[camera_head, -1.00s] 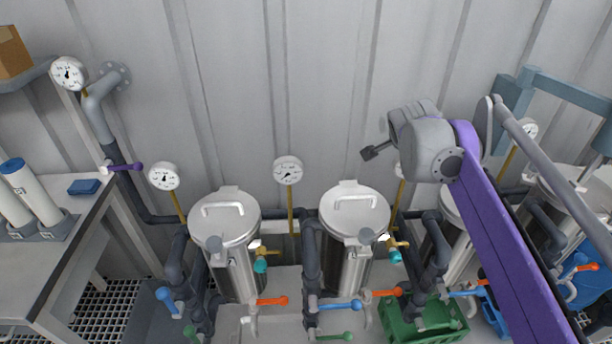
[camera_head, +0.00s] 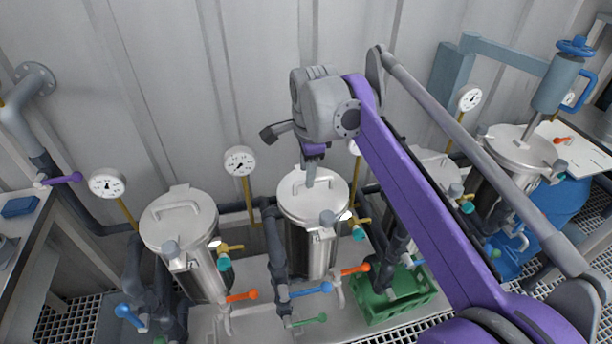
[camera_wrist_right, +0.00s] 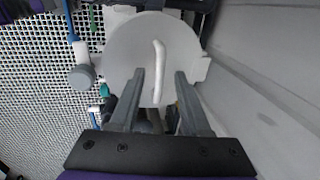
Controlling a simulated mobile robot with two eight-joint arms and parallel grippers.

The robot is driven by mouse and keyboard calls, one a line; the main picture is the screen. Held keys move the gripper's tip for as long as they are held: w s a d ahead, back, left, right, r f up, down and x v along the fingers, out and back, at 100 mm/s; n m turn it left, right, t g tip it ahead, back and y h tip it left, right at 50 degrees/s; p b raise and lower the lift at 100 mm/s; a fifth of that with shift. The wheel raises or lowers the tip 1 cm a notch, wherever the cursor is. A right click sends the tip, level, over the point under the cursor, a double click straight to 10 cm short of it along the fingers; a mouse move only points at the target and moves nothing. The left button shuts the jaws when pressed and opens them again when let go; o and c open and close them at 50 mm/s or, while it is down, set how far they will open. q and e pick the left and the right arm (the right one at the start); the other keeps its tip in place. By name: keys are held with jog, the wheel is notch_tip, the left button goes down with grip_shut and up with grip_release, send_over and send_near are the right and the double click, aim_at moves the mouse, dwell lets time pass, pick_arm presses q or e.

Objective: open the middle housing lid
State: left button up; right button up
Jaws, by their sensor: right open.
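Steel housings stand in a row along the wall. The second from the left has a closed round lid (camera_head: 328,203) with a bar handle on top. My right gripper (camera_head: 310,184) points down over this lid, its fingers at the handle. In the right wrist view the lid (camera_wrist_right: 122,50) fills the upper middle, and its pale handle (camera_wrist_right: 159,62) shows between the two open fingers (camera_wrist_right: 160,73). I cannot tell whether the fingers touch the handle or lid. A grey clamp knob (camera_wrist_right: 81,77) sits at the lid's edge. My left gripper is not in view.
The left housing (camera_head: 180,222) stands close by, also lidded. A gauge (camera_head: 240,161) on a yellow stem rises between them. Dark pipes, coloured valve levers and a green crate (camera_head: 381,305) lie in front. The corrugated wall is close behind.

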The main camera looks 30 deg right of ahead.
jog(key=shift+w+f, duration=0.2)
jog(key=shift+f, duration=0.75)
jog(key=shift+c, duration=0.3)
grip_shut()
dwell(0.5)
